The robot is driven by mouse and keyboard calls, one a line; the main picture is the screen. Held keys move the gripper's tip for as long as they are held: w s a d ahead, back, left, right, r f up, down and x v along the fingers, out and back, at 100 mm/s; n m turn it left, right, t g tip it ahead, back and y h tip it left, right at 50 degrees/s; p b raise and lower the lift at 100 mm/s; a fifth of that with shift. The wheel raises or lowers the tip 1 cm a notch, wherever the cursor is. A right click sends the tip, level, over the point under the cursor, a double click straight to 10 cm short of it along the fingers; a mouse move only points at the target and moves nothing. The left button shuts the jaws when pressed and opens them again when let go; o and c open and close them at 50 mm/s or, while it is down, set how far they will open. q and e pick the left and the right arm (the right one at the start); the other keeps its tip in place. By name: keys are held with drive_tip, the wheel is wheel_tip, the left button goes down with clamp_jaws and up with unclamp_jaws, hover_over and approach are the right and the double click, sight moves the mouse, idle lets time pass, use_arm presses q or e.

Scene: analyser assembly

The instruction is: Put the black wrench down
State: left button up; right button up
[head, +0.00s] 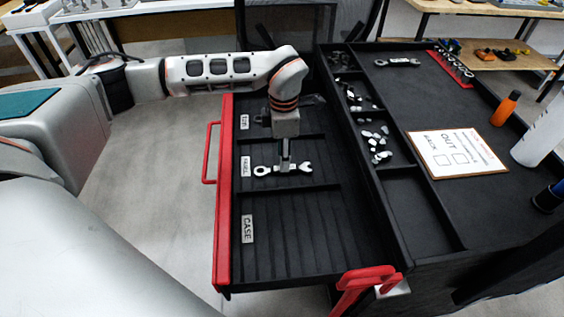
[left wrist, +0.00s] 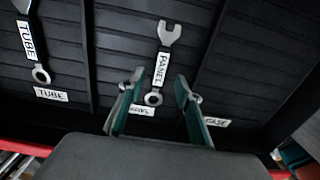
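A wrench with grey ends and a white PANEL tag on its dark handle (head: 304,167) lies in the middle drawer compartment, marked PANEL. It also shows in the left wrist view (left wrist: 166,42), lengthwise across the compartment floor. My left gripper (head: 285,162) points down over the wrench's middle and hides part of it in the head view. In the left wrist view its fingers (left wrist: 157,88) are spread apart, with the wrench's ring end seen between them and neither finger visibly pressing on it. My right gripper is not in view.
The black drawer with a red front (head: 224,180) stands open; its CASE compartment (head: 300,235) is empty. Another wrench, tagged TUBE (left wrist: 41,75), lies in the neighbouring compartment. The worktop holds another wrench (head: 397,62), a clipboard sheet (head: 458,152), an orange bottle (head: 505,108) and a white cylinder (head: 542,138).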

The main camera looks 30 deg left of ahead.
use_arm(q)
wheel_tip(320, 180, up, 9)
drive_tip(key=p, duration=0.1)
drive_tip(key=shift+p, duration=0.35)
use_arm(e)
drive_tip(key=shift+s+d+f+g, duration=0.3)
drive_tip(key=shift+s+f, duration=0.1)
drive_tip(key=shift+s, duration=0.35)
use_arm(q)
drive_tip(key=shift+f, duration=0.15)
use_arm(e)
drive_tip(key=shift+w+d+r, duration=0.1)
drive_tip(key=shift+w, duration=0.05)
